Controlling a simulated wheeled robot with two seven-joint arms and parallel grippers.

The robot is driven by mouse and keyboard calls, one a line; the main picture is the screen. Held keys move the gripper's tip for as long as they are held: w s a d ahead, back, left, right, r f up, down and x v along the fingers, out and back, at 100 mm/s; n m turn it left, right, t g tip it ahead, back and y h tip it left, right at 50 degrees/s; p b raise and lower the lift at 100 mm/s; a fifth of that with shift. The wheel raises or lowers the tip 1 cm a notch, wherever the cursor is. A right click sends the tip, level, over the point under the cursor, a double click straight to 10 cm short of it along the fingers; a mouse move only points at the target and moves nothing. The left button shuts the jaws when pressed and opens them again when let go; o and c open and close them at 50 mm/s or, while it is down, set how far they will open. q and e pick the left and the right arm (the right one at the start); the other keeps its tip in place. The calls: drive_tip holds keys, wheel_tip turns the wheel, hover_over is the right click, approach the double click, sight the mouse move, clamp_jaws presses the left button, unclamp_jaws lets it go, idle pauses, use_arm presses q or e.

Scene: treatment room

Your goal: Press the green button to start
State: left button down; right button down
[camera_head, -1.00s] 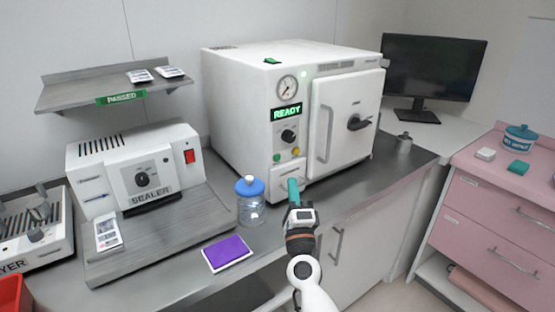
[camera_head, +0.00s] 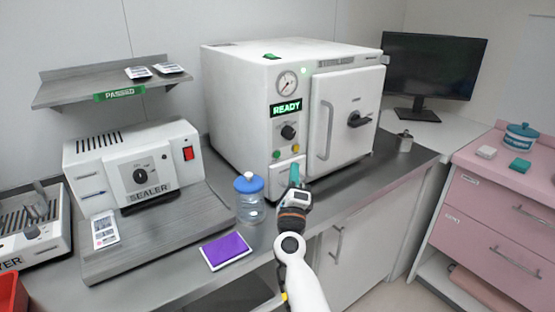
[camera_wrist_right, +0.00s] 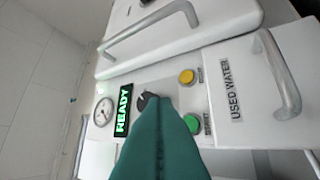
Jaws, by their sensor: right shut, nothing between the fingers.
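The white autoclave (camera_head: 235,115) stands on the counter, its lit panel reading READY. The green button (camera_head: 276,155) sits low on its front panel, left of a yellow button (camera_head: 295,149) and below a black knob (camera_head: 288,132). In the right wrist view the green button (camera_wrist_right: 192,122) shows just right of my fingers, marked START. My right gripper (camera_head: 294,172), with teal fingers, is shut and empty in front of the lower panel. Its fingertips also show in the wrist view (camera_wrist_right: 160,102), partly covering the knob. They look apart from the button. My left gripper is out of view.
A drawer marked USED WATER (camera_wrist_right: 237,92) with a protruding handle is below the buttons. A blue-capped bottle (camera_head: 250,205) stands close left of my right arm. A purple pad (camera_head: 226,251) lies in front. The sealer (camera_head: 130,165) is at left.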

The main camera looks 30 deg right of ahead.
sight(277, 155)
drive_tip(key=shift+w+a+b, duration=0.15)
drive_tip(key=shift+w+b, duration=0.55)
drive_tip(key=shift+w, duration=1.6)
drive_tip(key=shift+w, duration=0.15)
drive_tip(key=shift+w, duration=0.3)
drive_tip(key=shift+w, duration=0.15)
idle(0.6)
drive_tip(key=shift+w+a+r+b, duration=0.1)
drive_tip(key=shift+w+r+b, duration=0.1)
drive_tip(key=shift+w+b, duration=0.15)
idle(0.8)
drive_tip(key=shift+s+a+f, duration=0.1)
drive_tip(key=shift+s+f, duration=0.05)
drive_tip(key=shift+s+f+p, duration=0.1)
drive_tip(key=shift+s+p, duration=0.05)
drive_tip(key=shift+p, duration=0.2)
drive_tip(key=shift+s+a, duration=0.2)
drive_tip(key=shift+s, duration=0.1)
